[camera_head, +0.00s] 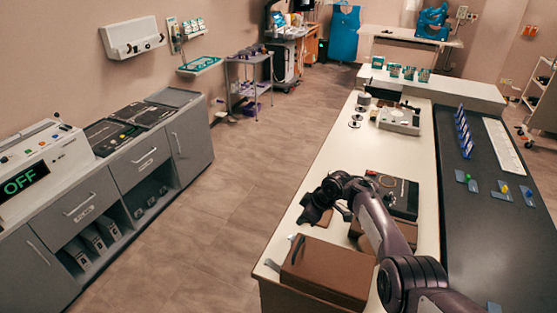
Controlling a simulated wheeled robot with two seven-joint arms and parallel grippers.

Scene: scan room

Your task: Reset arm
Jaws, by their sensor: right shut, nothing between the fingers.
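My right arm comes in from the lower right and reaches over the white table (300,225). Its dark right gripper (308,222) is at the arm's far end, over the left part of the table, and looks shut and empty. A brown box (328,268) lies on the table just nearer to me than the gripper. A black case (400,195) lies behind the arm's wrist, partly hidden by it. My left gripper is not in view.
A grey cabinet (138,160) with a device reading OFF (35,170) stands along the left wall. A dark counter (480,220) with small items adjoins the table on the right. Instruments (398,118) stand at the table's far end. The floor (225,190) between is clear.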

